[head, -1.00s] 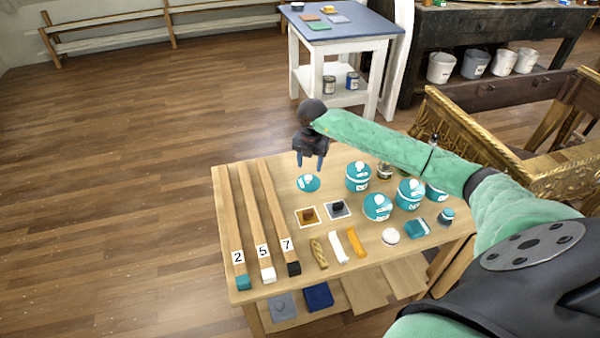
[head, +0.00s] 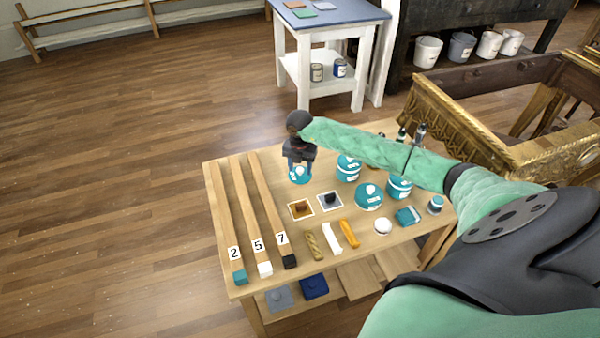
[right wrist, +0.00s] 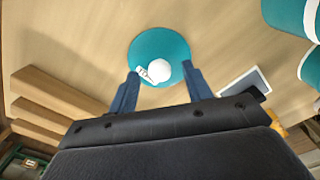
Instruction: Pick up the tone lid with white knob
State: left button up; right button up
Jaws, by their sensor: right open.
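The tone lid with white knob is a round teal lid (head: 300,176) lying on the wooden table near its far left part. In the right wrist view the teal lid (right wrist: 150,47) shows its white knob (right wrist: 159,70) and a small white label beside it. My right gripper (head: 300,172) is open and points down at the lid. I cannot tell how high the tips are. My left gripper is not in view.
A brown-knobbed tile (head: 301,209) and a dark-knobbed tile (head: 330,201) lie nearer. Long numbered wooden strips (head: 242,215) lie on the left. A gilt console (head: 480,125) stands behind right.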

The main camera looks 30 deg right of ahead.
jog(key=shift+f, duration=0.2)
jog(key=shift+c, duration=0.4)
jog(key=c, duration=1)
jog(key=shift+r, duration=0.15)
